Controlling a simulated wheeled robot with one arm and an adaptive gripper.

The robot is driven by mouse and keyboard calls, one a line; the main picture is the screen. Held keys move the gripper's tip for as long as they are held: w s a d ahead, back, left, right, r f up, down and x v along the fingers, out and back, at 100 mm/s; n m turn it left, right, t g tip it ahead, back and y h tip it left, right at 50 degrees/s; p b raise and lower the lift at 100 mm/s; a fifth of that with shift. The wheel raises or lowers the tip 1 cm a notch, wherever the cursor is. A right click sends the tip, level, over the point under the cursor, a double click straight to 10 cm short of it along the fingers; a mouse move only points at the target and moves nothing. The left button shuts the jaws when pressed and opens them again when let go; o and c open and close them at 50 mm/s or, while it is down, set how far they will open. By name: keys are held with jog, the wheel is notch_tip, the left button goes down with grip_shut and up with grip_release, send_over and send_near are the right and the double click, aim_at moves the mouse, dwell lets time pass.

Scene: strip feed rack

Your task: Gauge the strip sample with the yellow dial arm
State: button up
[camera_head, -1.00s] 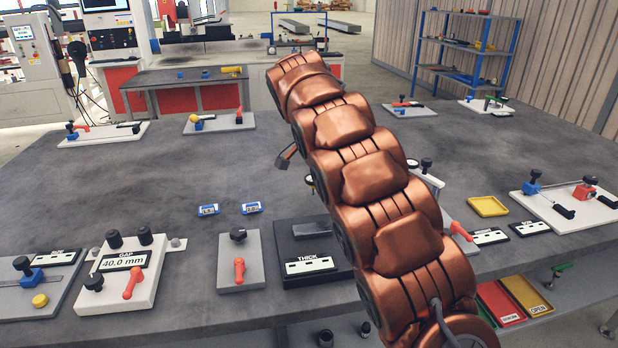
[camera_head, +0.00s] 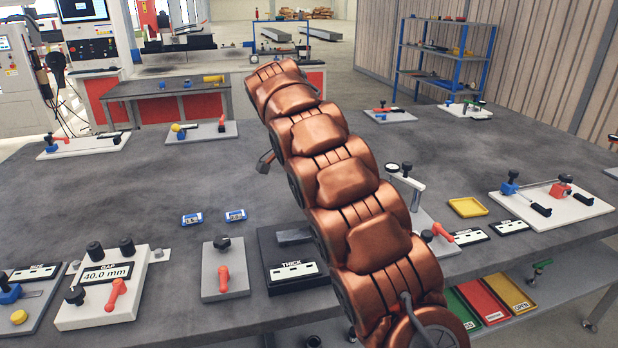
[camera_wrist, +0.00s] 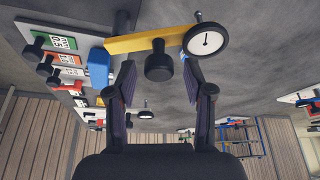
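In the wrist view the yellow dial arm (camera_wrist: 145,41) is a flat yellow bar with a round white dial (camera_wrist: 206,41) at its right end and a black knob (camera_wrist: 158,66) near its middle. My gripper (camera_wrist: 159,72) is open, its fingers to either side of the knob, with gaps on both sides. A blue block (camera_wrist: 98,66) stands by the bar's left end. In the head view my copper arm hides the gripper and yellow bar. A grey flat piece (camera_head: 294,236) lies on the black THICK board (camera_head: 262,250); I cannot tell if it is the strip sample.
The GAP block (camera_head: 75,312) and a plate with a red lever (camera_head: 213,255) stand left of my arm. A dial on a post (camera_head: 415,195) and a yellow tray (camera_head: 468,208) stand to its right. The table's middle left is clear.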

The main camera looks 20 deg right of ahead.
dwell(0.3)
jog(key=s+a+r, duration=0.2)
jog(key=a, duration=0.4)
jog(key=s+a+r, duration=0.2)
jog(key=s+a, duration=0.1)
jog(key=a, duration=0.4)
jog(key=shift+r, duration=0.3)
dwell(1.1)
jog(key=s+d+r+n+g+y+p, duration=0.1)
jog(key=s+d+n+p, duration=0.15)
jog(key=s+d, duration=0.5)
jog(key=s+d+r+n+g+y+p, duration=0.15)
jog(key=s+d+n, duration=0.25)
jog(key=s, duration=0.7)
jog(key=s+a+f+n+y+p, duration=0.1)
jog(key=s+f+n+p, duration=0.1)
jog(key=s, duration=1)
jog(key=s+f+n+y+p, duration=0.1)
jog(key=s+f+n+p, duration=0.2)
jog(key=s, duration=1)
notch_tip(320, 180, down, 3)
jog(key=shift+a+f+n+g, duration=0.1)
jog(key=shift+a+n+g, duration=0.3)
jog(key=shift+n, duration=0.85)
